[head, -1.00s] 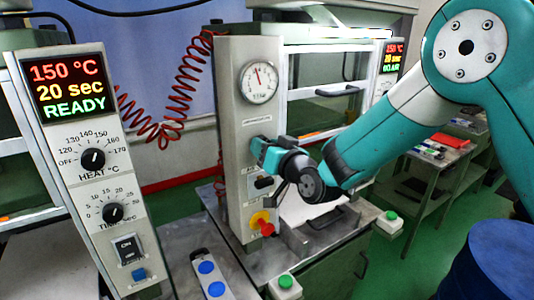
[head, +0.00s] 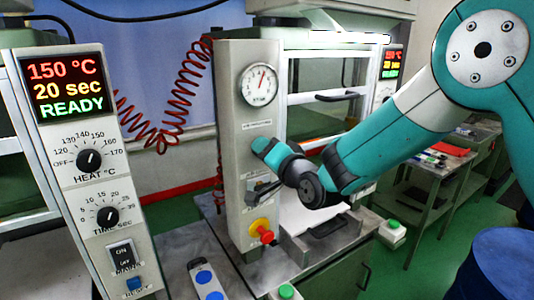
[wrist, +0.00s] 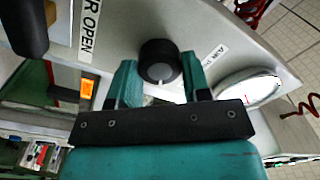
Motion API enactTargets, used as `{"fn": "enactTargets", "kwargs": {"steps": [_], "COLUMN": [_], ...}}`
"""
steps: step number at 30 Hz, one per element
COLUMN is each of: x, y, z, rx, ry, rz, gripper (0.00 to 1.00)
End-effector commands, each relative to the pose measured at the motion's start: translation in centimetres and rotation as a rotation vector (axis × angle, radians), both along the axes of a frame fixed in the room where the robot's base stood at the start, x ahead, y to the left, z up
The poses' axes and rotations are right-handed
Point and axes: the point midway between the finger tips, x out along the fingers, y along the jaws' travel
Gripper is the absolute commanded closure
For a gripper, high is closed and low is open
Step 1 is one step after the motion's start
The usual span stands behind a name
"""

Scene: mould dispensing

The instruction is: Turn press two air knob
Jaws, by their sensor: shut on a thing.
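The air knob (wrist: 159,62) is a round black knob with a light pointer line, on the grey face of the press column (head: 233,60). In the wrist view it sits between the two teal fingers of my gripper (wrist: 160,85), which is shut on it. In the head view my gripper (head: 262,152) reaches the column below the round gauge (head: 259,84) and hides the knob.
A red and yellow knob (head: 262,231) and a dark lever (head: 262,190) sit lower on the column. A panel reading 150 °C, 20 sec, READY (head: 66,85) stands at left. A red coiled hose (head: 183,95) hangs behind. A blue drum (head: 498,262) stands at right.

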Motion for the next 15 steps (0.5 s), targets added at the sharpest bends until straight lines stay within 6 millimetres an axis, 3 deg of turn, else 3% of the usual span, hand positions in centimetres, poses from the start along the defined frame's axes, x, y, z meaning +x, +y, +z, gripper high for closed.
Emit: {"fn": "enactTargets", "kwargs": {"steps": [12, 13, 15], "x": [0.09, 0.09, 0.08], "y": [-0.12, -0.12, -0.1], "z": [0.1, 0.1, 0.09], "rx": [0.005, 0.005, 0.005], "ry": [0.0, 0.0, 0.0], "rz": [-0.003, -0.003, -0.003], "gripper": [0.8, 0.52, 0.36]}}
